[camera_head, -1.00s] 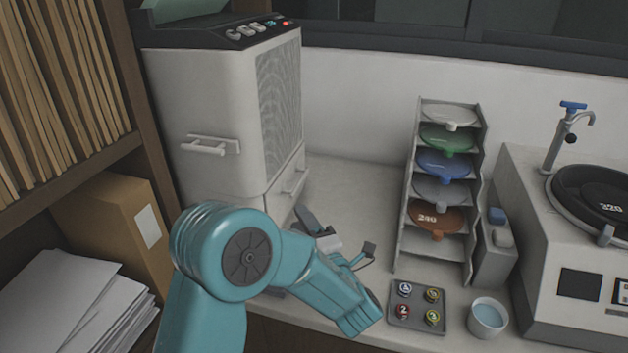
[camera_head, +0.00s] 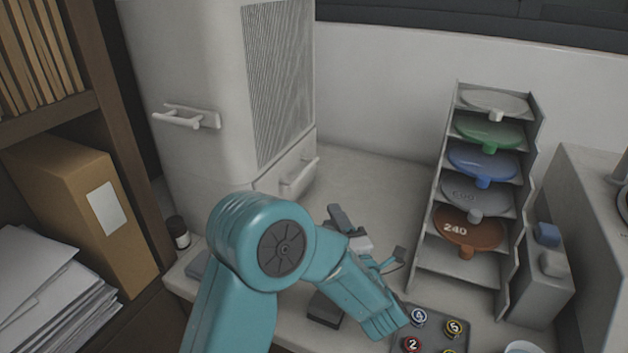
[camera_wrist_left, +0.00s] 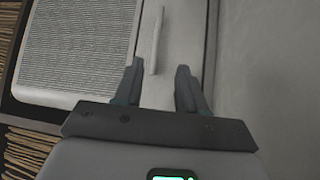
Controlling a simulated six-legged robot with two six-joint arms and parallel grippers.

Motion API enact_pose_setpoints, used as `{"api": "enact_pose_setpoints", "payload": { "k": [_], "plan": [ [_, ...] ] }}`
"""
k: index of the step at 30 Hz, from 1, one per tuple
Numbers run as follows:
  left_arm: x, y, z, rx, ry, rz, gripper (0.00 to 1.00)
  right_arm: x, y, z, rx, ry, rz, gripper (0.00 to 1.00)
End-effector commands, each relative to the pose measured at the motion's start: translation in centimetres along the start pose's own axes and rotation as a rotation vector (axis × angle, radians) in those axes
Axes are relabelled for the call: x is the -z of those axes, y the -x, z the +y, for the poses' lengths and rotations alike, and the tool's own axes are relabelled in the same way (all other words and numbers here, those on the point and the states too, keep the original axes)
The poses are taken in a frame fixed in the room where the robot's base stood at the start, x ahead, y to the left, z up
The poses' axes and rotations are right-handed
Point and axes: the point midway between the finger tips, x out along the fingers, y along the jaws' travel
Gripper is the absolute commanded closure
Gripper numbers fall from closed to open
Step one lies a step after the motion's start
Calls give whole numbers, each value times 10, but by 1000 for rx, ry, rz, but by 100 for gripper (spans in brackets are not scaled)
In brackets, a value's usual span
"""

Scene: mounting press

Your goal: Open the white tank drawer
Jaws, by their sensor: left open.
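The white tank drawer (camera_head: 270,181) is at the bottom of the tall white machine, on its right-hand side below the grille. Its pale bar handle (camera_head: 301,173) stands out from the drawer front, which looks closed. My left gripper (camera_head: 368,232) is open and empty, above the counter, to the right of and nearer than the handle. In the left wrist view the handle (camera_wrist_left: 156,40) shows ahead, between the lines of the two open fingers (camera_wrist_left: 159,82), and apart from them. My right gripper is not in view.
A rack (camera_head: 437,190) of coloured discs stands to the right. A small tray (camera_head: 433,327) of numbered pieces lies at the front. A dark bottle (camera_head: 178,232) stands by the machine's left corner. The counter (camera_head: 375,180) between machine and rack is clear.

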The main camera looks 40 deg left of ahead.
Motion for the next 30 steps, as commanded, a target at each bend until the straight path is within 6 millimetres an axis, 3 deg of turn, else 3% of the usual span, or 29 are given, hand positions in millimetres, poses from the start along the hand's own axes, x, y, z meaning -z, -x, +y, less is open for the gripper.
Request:
{"api": "enact_pose_setpoints", "payload": {
  "k": [18, 24, 30],
  "plan": [
    [5, -128, 3, 0, -1, 4, 60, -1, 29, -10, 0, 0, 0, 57],
    [2, -151, 2, 0, 0, 2, 60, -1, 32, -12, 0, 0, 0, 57],
    [1, -156, 2, -1, 0, 0, 60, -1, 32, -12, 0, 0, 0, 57]
  ]
}}
